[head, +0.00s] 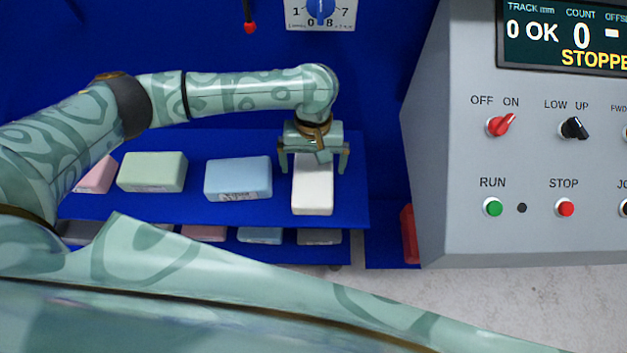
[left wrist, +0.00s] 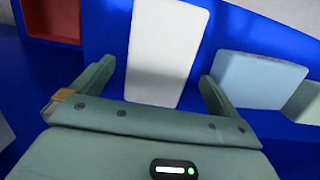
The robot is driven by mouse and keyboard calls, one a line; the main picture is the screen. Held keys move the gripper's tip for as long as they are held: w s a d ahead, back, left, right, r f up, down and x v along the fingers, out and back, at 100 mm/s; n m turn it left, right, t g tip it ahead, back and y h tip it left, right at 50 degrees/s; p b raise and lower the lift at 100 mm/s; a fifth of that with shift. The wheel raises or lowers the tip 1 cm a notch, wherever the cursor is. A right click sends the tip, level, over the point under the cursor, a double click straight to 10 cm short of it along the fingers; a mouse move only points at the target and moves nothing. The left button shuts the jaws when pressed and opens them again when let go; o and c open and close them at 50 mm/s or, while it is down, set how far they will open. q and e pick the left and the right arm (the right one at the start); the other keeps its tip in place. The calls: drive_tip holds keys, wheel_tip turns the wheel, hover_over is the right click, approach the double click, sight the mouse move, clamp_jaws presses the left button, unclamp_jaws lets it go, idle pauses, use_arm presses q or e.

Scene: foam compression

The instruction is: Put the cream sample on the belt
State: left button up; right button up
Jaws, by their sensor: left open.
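The cream sample (head: 313,192) is an off-white foam block lying on the upper blue shelf, at its right end in the head view. My left gripper (head: 314,168) is open and points down over it, one finger on each side. In the left wrist view the cream sample (left wrist: 167,50) shows between the two open fingers (left wrist: 157,88). Whether the fingers touch it cannot be told. The belt cannot be made out in these frames. My right gripper is not in view.
Left of it on the upper shelf (head: 265,212) lie a blue block (head: 238,179), a green block (head: 152,172) and a pink block (head: 96,176). More blocks lie on the lower shelf. A grey control panel (head: 450,160) stands at the right, its display reading STOPPE, cut off.

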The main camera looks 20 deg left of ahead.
sight(313, 175)
use_arm(q)
drive_tip(key=f+b, duration=0.1)
drive_tip(key=f, duration=0.2)
drive_tip(key=f+b, duration=0.1)
drive_tip(key=f, duration=0.1)
drive_tip(key=shift+s+d+b, duration=0.1)
drive_tip(key=shift+s+b, duration=0.25)
drive_tip(key=shift+r, duration=0.1)
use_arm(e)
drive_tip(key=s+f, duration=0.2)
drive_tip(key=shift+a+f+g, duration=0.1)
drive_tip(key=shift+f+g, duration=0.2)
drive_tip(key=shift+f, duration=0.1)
use_arm(q)
drive_tip(key=c, duration=0.9)
drive_tip(key=shift+c, duration=0.3)
